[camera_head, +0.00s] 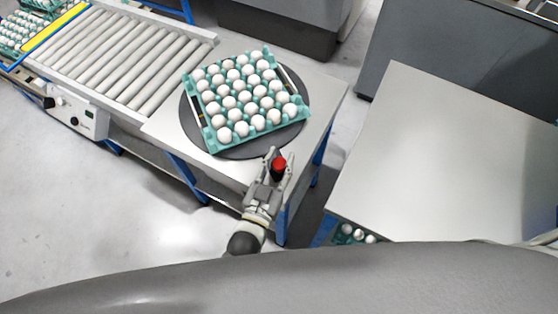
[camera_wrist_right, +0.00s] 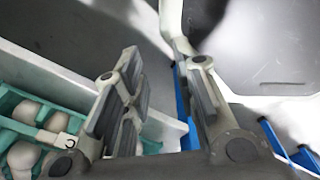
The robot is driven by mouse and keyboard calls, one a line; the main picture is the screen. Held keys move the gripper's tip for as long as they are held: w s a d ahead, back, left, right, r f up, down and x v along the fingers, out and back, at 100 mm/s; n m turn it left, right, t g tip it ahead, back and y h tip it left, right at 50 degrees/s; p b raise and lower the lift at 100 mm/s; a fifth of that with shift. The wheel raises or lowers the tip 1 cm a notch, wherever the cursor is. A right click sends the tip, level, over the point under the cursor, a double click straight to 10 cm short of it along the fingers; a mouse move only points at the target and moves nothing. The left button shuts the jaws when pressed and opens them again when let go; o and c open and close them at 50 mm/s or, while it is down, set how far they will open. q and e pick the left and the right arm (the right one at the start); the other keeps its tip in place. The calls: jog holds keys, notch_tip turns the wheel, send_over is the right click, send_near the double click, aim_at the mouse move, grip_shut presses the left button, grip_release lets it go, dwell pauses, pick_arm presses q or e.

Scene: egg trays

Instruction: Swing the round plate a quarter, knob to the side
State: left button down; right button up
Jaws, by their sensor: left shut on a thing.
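The round plate (camera_head: 188,118) is dark grey and lies on the grey table at the end of the roller conveyor. A green tray (camera_head: 212,141) full of white eggs sits on it, turned askew to the table edges. The red knob (camera_head: 279,166) is at the plate's near edge, toward me. My left gripper (camera_head: 277,163) is shut on the knob, its fingers on either side of it. My right gripper (camera_wrist_right: 157,52) shows only in the right wrist view; its fingers are apart with nothing between them.
The roller conveyor (camera_head: 135,50) with a yellow bar (camera_head: 55,27) runs to the upper left, with more egg trays beyond. A bare grey table (camera_head: 440,150) stands at the right. Green trays with eggs (camera_wrist_right: 20,130) are close beside my right gripper, below left in its view.

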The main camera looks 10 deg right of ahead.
pick_arm(q)
jog(key=c, duration=1.1)
grip_release()
jog(key=v, duration=1.2)
jog(key=shift+d, duration=0.1)
jog(key=shift+c, duration=0.3)
